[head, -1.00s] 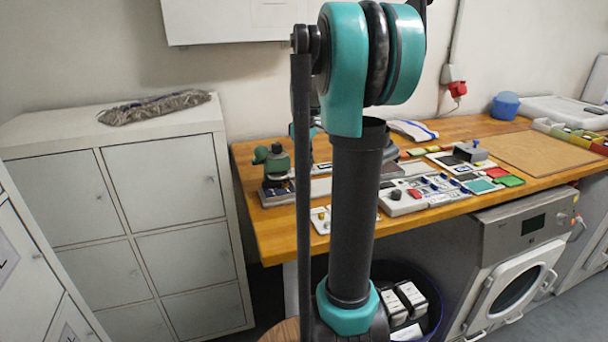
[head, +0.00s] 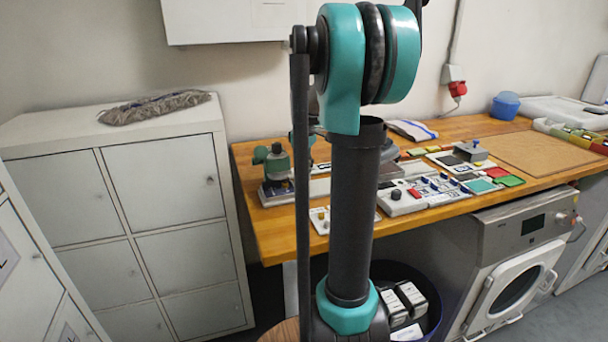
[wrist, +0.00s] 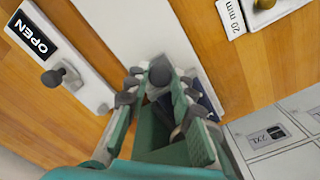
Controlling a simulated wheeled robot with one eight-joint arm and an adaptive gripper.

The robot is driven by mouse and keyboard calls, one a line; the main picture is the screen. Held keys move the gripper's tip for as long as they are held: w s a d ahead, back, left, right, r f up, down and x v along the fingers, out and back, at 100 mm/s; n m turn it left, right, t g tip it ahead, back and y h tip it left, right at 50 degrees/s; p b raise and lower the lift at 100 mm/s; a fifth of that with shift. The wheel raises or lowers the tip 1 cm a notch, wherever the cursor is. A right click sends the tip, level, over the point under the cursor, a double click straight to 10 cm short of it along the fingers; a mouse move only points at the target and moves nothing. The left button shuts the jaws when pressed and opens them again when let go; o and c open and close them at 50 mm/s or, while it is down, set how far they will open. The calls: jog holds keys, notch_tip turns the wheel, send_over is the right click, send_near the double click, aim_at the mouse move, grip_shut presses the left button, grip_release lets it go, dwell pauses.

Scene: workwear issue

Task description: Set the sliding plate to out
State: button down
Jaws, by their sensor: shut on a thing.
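In the wrist view a long pale plate (wrist: 150,28), which looks like the sliding plate, runs from the top edge down to my gripper (wrist: 158,88). In the head view my own arm hides part of the pale plate (head: 319,187) on the bench, and I cannot make out the fingertips there.
Beside the plate are a panel marked OPEN (wrist: 35,38) with a grey knob, and a 20 mm label (wrist: 228,15) near a brass knob. A dark blue part (wrist: 207,100) lies close right of the fingers. The wooden bench (head: 262,236) holds panels and buttons farther right.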

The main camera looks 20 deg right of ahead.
jog(key=d, duration=1.3)
jog(key=shift+d, duration=0.2)
jog(key=c, duration=1.3)
grip_release()
jog(key=shift+d, duration=0.15)
jog(key=shift+r, duration=0.15)
notch_tip(320, 180, up, 12)
